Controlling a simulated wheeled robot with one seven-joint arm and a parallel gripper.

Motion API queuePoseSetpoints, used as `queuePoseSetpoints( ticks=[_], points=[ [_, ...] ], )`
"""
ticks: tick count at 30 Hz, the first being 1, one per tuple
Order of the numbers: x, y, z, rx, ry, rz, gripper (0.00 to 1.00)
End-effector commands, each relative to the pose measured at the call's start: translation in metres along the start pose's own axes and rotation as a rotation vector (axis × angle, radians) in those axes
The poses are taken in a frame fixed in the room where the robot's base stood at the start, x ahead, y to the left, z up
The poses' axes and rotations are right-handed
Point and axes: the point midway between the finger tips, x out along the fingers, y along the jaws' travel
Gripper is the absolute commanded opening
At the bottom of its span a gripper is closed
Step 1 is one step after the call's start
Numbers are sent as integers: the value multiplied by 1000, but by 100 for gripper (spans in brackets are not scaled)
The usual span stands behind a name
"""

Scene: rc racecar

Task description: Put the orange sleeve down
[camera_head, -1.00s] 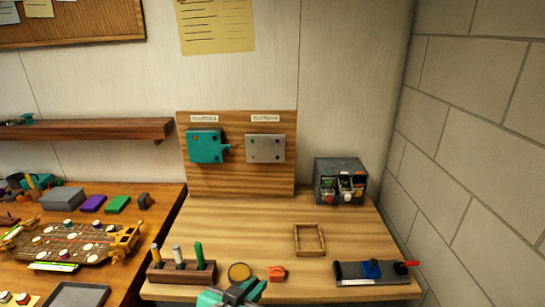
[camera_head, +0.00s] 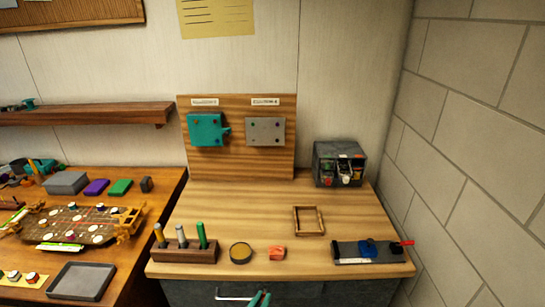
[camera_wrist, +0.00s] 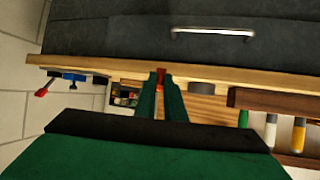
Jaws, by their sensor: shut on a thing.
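My gripper (camera_head: 260,299) is low at the bottom edge of the head view, in front of the bench's front edge. In the wrist view its two green fingers (camera_wrist: 161,82) close on a small orange-red piece, the orange sleeve (camera_wrist: 161,76). The fingers hide most of the sleeve, and it is hard to make out in the head view.
A small wooden frame (camera_head: 308,220) lies mid-bench, with a dark vise-like fixture (camera_head: 365,252) front right. A drawer handle (camera_head: 235,296) shows below the edge.

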Motion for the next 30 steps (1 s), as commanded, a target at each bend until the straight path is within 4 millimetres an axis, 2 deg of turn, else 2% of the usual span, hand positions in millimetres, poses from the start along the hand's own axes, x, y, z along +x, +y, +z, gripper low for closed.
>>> queuePoseSetpoints(
  ticks=[1, 5, 12, 18, 25, 30],
  points=[
    [7, 4, 19, -9, -11, -7, 0],
    [30, 10, 63, -31, -13, -44, 0],
    [77, 21, 154, -74, -13, -128, 0],
    [112, 28, 220, -106, -8, -194, 0],
    [137, 32, 265, -131, -3, -240, 0],
    [135, 31, 260, -132, 0, -239, 0]
  ],
)
